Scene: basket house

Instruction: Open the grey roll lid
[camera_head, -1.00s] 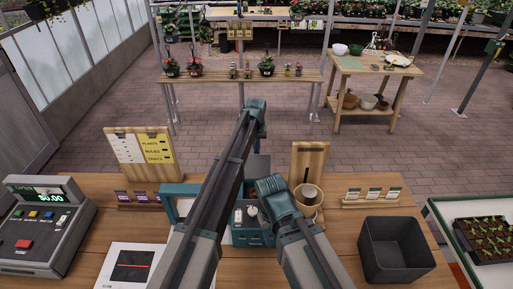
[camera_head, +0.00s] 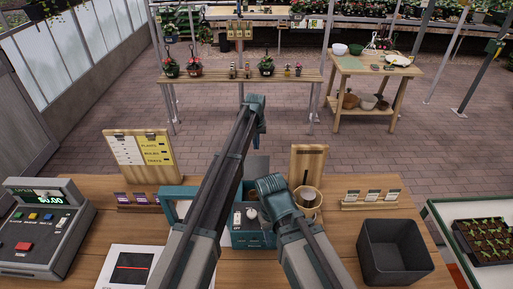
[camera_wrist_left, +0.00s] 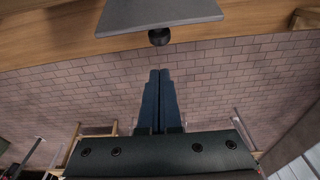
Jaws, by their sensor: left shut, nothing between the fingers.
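A grey panel with a black knob (camera_wrist_left: 159,38), which looks like the grey roll lid (camera_wrist_left: 160,12), shows at the top of the left wrist view. My left gripper (camera_wrist_left: 159,72) is shut and empty, its two blue fingers side by side and apart from the knob in the picture. In the head view, a teal box (camera_head: 252,238) stands on the counter, largely covered by my arms.
On the wooden counter (camera_head: 83,235) stand a cash register (camera_head: 42,225) at the left, a sign board (camera_head: 140,157), a dark bin (camera_head: 393,250) at the right and small label holders (camera_head: 372,198). A brick floor (camera_head: 290,130) lies beyond.

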